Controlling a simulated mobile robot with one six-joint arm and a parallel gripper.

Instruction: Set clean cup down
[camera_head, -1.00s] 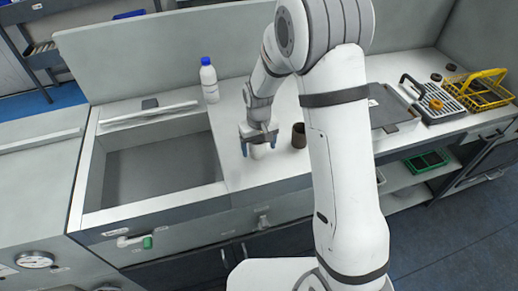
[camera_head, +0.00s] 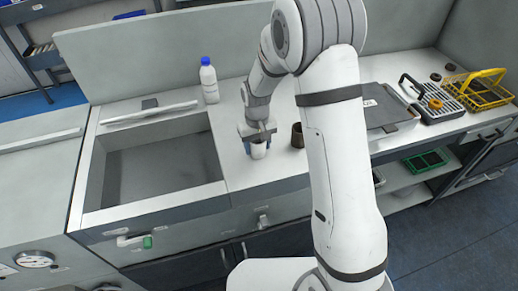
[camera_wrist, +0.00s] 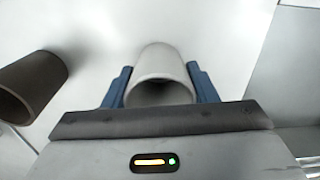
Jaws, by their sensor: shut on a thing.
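The clean cup is white, and in the wrist view the white cup (camera_wrist: 160,66) sits between the two blue fingers of my gripper (camera_wrist: 160,88), which is shut on its sides. In the head view the white cup (camera_head: 258,151) shows below my gripper (camera_head: 258,140), over the pale counter (camera_head: 265,175) just right of the sink. It looks upright. I cannot tell for sure whether its base touches the counter. A dark brown cup (camera_head: 297,135) stands to the right, partly behind my arm, and also shows at the left of the wrist view (camera_wrist: 32,84).
The sink basin (camera_head: 150,178) is left of my gripper. A white bottle with a blue cap (camera_head: 209,82) stands behind the sink's right corner. A grey flat device (camera_head: 385,108), a grey rack (camera_head: 432,100) and a yellow basket (camera_head: 480,90) are at the right.

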